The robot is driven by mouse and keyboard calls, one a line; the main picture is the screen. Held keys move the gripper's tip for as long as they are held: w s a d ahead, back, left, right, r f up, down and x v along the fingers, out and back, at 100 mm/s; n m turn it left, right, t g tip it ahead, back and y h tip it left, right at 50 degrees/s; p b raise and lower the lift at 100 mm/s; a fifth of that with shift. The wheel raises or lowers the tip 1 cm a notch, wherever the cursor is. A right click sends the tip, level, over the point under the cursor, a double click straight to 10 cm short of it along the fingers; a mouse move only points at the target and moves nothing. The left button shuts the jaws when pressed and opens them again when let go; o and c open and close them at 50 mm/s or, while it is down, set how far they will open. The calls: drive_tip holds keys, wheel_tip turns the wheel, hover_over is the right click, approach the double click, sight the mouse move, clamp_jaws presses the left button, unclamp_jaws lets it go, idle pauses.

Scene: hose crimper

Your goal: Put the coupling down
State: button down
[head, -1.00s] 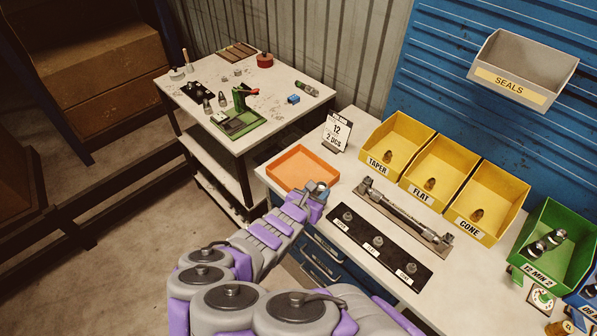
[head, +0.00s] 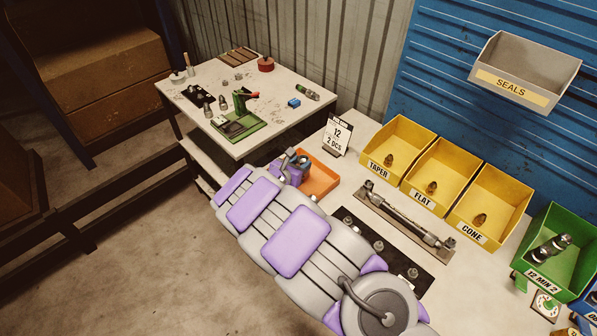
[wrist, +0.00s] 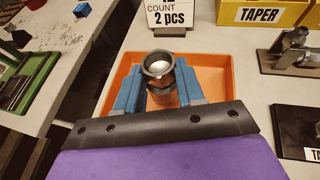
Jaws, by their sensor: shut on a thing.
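My gripper (wrist: 158,88) is shut on a metal coupling (wrist: 158,66), with its two blue fingers on either side of it. In the wrist view the coupling shows its round open end, over the orange tray (wrist: 218,72). In the head view my gripper (head: 294,163) is at the tray's left part, and my arm hides much of the tray (head: 322,178). I cannot tell whether the coupling touches the tray floor. The visible part of the tray floor is empty.
A count sign (head: 337,134) stands behind the tray. Yellow bins (head: 397,148) marked taper, flat and cone stand to the right, behind a hose fixture (head: 405,218) and a black board (head: 432,276). A green bin (head: 555,250) holds couplings. A second table (head: 290,125) holds a green press (head: 240,122).

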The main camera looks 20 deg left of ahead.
wheel_tip(320, 180, down, 3)
drive_tip(key=shift+f+b, duration=0.2)
drive_tip(key=shift+b, duration=0.2)
drive_tip(key=shift+a+r, duration=0.1)
drive_tip(key=shift+a, duration=0.1)
drive_tip(key=c, duration=0.7)
unclamp_jaws()
drive_tip(key=shift+d, duration=0.1)
drive_tip(key=shift+s, duration=0.1)
drive_tip(key=p+v, duration=0.2)
drive_tip(key=v, duration=1)
